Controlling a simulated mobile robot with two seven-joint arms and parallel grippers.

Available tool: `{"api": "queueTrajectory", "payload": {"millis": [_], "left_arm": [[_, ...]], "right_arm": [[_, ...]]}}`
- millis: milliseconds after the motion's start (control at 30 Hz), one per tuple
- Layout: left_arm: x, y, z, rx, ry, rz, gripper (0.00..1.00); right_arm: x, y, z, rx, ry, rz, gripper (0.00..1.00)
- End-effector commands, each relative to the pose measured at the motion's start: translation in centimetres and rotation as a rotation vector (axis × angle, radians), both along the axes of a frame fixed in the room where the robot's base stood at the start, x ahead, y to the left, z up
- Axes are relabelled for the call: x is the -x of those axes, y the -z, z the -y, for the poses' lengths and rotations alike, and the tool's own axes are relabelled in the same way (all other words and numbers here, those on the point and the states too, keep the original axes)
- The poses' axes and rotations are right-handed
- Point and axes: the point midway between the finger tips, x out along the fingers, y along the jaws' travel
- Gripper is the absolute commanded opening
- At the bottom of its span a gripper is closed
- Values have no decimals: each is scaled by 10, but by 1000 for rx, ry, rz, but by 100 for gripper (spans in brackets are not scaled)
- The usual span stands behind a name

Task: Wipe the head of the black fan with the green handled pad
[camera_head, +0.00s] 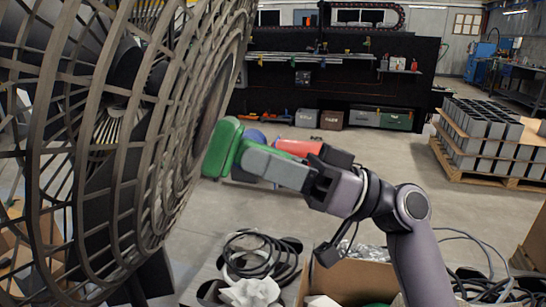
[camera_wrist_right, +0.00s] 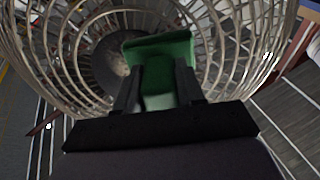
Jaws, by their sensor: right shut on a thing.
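The black fan's round wire head (camera_head: 150,110) fills the left side of the head view, seen from the side. In the right wrist view, its grille (camera_wrist_right: 225,45) spreads around the pad. The green handled pad (camera_head: 222,147) is by the front of the grille, and it also shows in the right wrist view (camera_wrist_right: 160,46). I cannot tell whether the pad touches the wires. My right gripper (camera_head: 262,165) is shut on the pad's handle, with its fingers on either side of it in the wrist view (camera_wrist_right: 158,88). My left gripper is not in view.
An open cardboard box (camera_head: 350,278) and coiled black cables (camera_head: 262,258) lie below my right arm. A pallet of grey blocks (camera_head: 482,135) stands at the right. A dark workbench wall (camera_head: 340,75) is at the back.

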Motion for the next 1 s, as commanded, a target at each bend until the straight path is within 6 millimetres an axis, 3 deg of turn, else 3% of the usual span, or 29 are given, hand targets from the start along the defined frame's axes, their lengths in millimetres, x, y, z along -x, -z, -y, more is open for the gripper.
{"api": "queueTrajectory", "payload": {"millis": [1000], "left_arm": [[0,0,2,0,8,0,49]], "right_arm": [[0,-4,-9,-1,-1,-1,14]]}}
